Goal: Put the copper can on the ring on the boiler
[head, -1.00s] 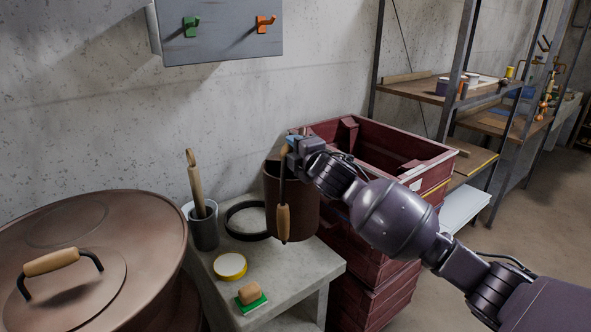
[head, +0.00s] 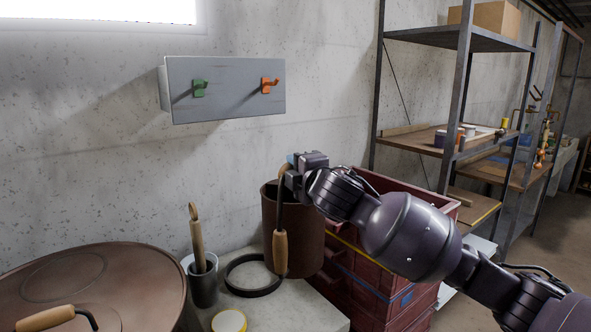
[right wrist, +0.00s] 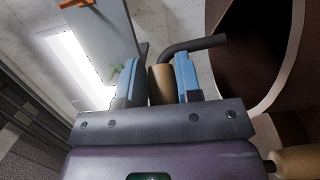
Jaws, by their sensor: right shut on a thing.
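The copper can (head: 309,237) is a dark brown open-topped cylinder with wooden-gripped handles. My right gripper (head: 291,165) is shut on one of its wooden grips, which shows between the blue finger pads in the right wrist view (right wrist: 160,84). The can hangs roughly upright at the right side of the concrete bench. A large round copper vessel with a lid, which looks like the boiler (head: 130,272), stands at the lower left. A faint ring outline (head: 104,268) shows on its lid. A separate black ring (head: 233,288) lies on the bench, left of the can.
The concrete bench (head: 312,307) also bears a grey pot (head: 204,288) with a wooden-handled tool and a yellow-rimmed tin (head: 229,322). Red crates (head: 377,290) stand to the right. A grey hook board (head: 228,101) hangs above. The boiler's lid has a wooden handle (head: 45,318).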

